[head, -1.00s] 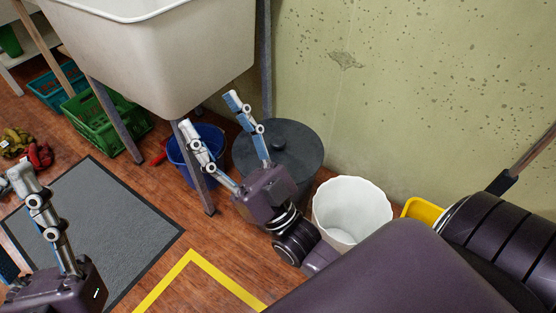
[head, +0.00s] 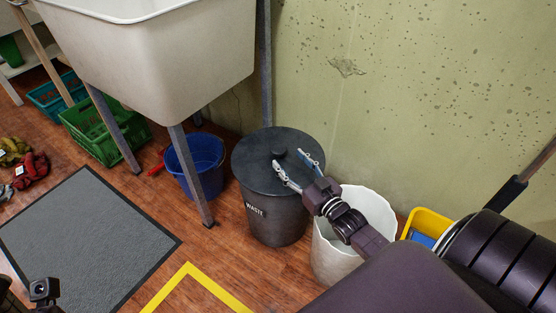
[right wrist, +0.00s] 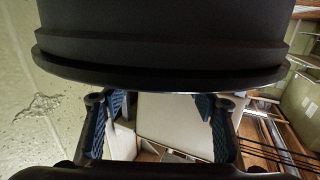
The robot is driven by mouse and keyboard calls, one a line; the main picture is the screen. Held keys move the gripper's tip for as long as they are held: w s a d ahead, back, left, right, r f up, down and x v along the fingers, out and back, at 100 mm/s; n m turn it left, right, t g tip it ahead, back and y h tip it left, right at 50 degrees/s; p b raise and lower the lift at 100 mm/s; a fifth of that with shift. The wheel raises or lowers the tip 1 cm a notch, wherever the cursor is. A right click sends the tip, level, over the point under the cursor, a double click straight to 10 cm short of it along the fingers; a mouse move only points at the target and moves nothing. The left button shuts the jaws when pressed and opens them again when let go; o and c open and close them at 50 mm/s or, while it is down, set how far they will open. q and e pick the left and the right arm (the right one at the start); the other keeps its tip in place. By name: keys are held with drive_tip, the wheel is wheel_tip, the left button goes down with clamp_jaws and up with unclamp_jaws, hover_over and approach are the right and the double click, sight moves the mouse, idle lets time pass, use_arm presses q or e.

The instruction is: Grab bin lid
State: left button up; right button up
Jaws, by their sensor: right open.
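The dark grey round bin lid (head: 252,173) with a small knob (head: 278,152) sits on the dark bin (head: 270,222) labelled WASTE. My right gripper (head: 289,159) is open over the lid, with its fingertips near the knob; I cannot tell whether they touch it. In the right wrist view the open fingers (right wrist: 162,125) show beneath the dark rim of the lid (right wrist: 160,80), and the knob is not clear there. Only a piece of my left gripper (head: 43,290) shows at the bottom left, with its fingers not clear.
A white bin (head: 333,258) stands close to the right of the waste bin, partly hidden by my right arm. A blue bucket (head: 202,165) and the leg of a large sink (head: 165,65) stand to the left. The wall is behind. A yellow container (head: 428,222) is at right.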

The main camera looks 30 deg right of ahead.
sight(282, 153)
drive_tip(key=w+b, duration=0.1)
drive_tip(key=w, duration=0.3)
drive_tip(key=shift+w+f+b, duration=0.1)
drive_tip(key=shift+w+b, duration=0.1)
drive_tip(key=shift+b, duration=0.2)
drive_tip(key=shift+w, duration=0.5)
drive_tip(key=shift+c, duration=0.6)
drive_tip(key=shift+r, duration=0.2)
drive_tip(key=c, duration=1.2)
